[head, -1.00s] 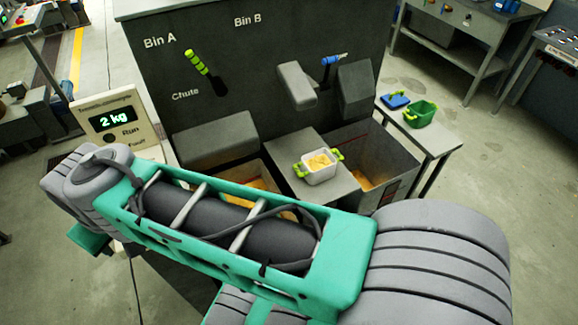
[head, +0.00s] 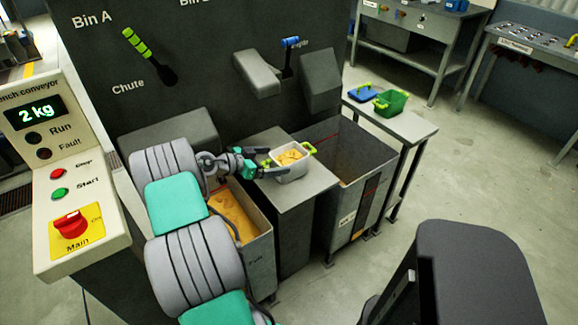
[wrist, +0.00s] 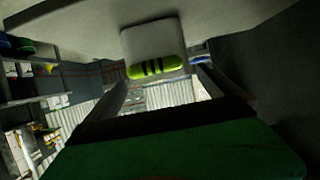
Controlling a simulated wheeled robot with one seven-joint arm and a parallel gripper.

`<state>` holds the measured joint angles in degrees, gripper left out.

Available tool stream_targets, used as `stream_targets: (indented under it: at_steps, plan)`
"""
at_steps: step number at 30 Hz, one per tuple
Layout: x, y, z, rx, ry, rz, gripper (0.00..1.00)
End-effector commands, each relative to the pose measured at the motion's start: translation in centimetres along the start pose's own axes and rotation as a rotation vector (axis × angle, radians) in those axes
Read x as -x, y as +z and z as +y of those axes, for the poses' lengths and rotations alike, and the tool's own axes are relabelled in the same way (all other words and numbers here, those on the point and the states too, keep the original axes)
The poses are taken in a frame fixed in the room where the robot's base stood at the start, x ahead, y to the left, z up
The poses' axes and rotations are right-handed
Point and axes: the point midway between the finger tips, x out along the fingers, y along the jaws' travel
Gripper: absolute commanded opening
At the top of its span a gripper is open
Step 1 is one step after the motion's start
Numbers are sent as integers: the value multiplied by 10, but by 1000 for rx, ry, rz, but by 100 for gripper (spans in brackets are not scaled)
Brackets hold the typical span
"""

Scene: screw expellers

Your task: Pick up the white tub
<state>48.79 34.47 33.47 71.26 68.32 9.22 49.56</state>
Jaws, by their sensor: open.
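The white tub (head: 293,172) has lime-green handles and holds yellow-orange pieces. It stands upright on a grey block (head: 300,192) between two bins. My gripper (head: 266,162) is open at the tub's left side, close to the left handle, which is partly hidden by it. In the wrist view, the tub (wrist: 150,42) shows at the top with its green, black-striped handle (wrist: 156,68) lying between the spread fingers of my gripper (wrist: 160,82). I cannot tell whether the fingers touch the handle.
An open bin with orange contents (head: 240,212) is left of the block; another open bin (head: 345,175) is right. Grey chute hoods (head: 257,73) hang above. A control panel (head: 65,180) reading 2 kg is at left. A green tub (head: 391,103) and blue lid (head: 362,94) sit on a side table.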

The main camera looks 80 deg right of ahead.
Motion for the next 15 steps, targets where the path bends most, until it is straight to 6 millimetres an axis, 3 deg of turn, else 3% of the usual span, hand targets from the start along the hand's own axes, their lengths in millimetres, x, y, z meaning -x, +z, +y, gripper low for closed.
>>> stream_targets:
  at_steps: [9,15]
  plan:
    - [-52,-1,1,2,1,-2,100]
    - [-58,-1,0,1,-3,-2,100]
